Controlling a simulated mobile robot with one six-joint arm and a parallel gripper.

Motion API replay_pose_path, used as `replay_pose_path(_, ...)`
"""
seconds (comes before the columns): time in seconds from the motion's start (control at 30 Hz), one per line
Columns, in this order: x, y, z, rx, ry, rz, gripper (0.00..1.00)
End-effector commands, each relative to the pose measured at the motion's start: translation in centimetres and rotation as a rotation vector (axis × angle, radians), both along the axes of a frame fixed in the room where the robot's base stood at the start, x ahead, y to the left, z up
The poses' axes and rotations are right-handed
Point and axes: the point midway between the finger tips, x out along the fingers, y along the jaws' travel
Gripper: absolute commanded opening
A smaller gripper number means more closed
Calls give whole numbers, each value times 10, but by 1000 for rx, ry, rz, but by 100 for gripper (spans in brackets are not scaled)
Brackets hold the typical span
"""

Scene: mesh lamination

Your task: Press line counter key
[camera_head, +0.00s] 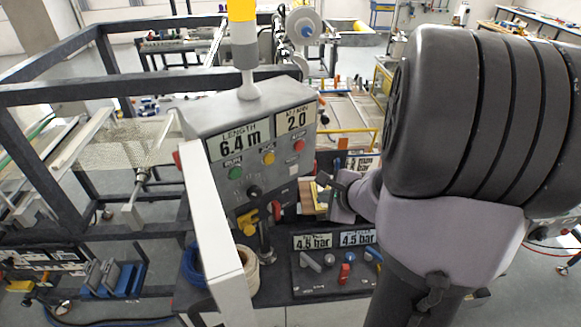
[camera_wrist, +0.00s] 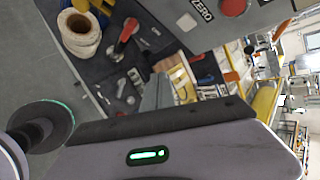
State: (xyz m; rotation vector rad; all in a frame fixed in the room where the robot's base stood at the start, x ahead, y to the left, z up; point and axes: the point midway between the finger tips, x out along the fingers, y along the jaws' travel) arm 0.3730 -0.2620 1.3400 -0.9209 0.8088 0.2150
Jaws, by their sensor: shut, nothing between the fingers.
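The grey control box (camera_head: 262,124) stands in the middle of the head view. Its LENGTH display (camera_head: 240,143) reads 6.4 m, and a second display (camera_head: 295,118) reads 2.0. Green (camera_head: 236,173), yellow (camera_head: 268,158) and red (camera_head: 298,145) buttons sit below them. In the wrist view a ZERO label (camera_wrist: 201,10) is beside a small pale square key (camera_wrist: 186,22) on the box face. My gripper (camera_head: 326,193) is shut and empty, to the right of the box's lower face, apart from it as far as I can tell. Its fingertips are hard to make out.
A black panel (camera_head: 300,280) with pressure displays, levers and a red valve lies below the box. A white upright panel (camera_head: 212,215) stands left of it, near blue and cream coils (camera_head: 251,272). A dark frame (camera_head: 60,92) and mesh (camera_head: 118,145) are at left.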

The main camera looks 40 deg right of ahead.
Motion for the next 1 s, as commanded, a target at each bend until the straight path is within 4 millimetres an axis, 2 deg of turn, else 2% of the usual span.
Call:
replay_pose_path(0.17,12,0,1,1,0,2,0)
replay_pose_path(0.6,74,-1,0,-1,0,4,0)
replay_pose_path(0.8,87,-2,0,0,0,2,0)
replay_pose_path(1.0,88,-2,1,0,-1,1,0)
